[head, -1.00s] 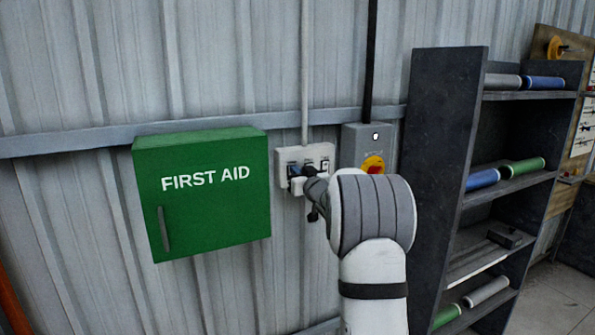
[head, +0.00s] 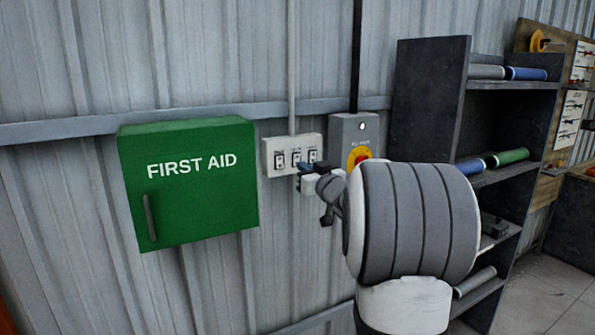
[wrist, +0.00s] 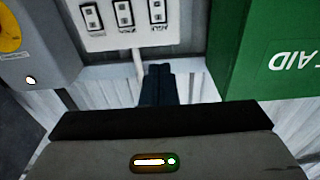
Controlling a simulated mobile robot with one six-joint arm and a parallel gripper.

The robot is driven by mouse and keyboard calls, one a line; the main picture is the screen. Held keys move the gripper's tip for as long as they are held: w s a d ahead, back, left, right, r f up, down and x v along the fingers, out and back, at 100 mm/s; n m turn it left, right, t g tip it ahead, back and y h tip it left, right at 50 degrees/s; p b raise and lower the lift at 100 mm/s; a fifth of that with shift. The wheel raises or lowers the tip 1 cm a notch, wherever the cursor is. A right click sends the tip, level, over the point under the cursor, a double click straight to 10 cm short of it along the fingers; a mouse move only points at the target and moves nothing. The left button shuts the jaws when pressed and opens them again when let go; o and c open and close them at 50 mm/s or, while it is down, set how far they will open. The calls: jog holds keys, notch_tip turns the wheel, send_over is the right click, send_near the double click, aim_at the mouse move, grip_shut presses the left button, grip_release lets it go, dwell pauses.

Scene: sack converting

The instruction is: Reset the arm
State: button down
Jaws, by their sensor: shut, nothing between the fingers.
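My gripper (head: 308,168) is in front of the wall, just below and right of the white switch panel (head: 280,158) in the head view. Its dark blue fingers (wrist: 158,82) are together and empty in the wrist view. The panel carries three switches and shows upside down in the wrist view (wrist: 125,38). The fingers appear apart from it. My arm's large grey-and-white joint hides part of the shelf and wall.
A green first aid box (head: 188,205) hangs left of the panel. A grey isolator box (head: 345,128) with a yellow and red knob (head: 358,155) hangs right of it. A dark shelf unit (head: 428,100) with coloured rolls stands further right.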

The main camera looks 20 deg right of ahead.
jog(key=shift+s, duration=0.45)
jog(key=s+a+f+g, duration=0.5)
jog(key=s+a+f, duration=0.1)
jog(key=s, duration=0.5)
jog(key=s+a+f+g, duration=0.5)
jog(key=s+a+f, duration=0.2)
jog(key=s, duration=0.5)
jog(key=s+a+f+g, duration=0.6)
jog(key=s+a, duration=0.3)
jog(key=s, duration=0.2)
jog(key=shift+s+f+h, duration=0.3)
jog(key=shift+s+f, duration=0.05)
jog(key=shift+f, duration=0.15)
jog(key=c, duration=2.2)
grip_release()
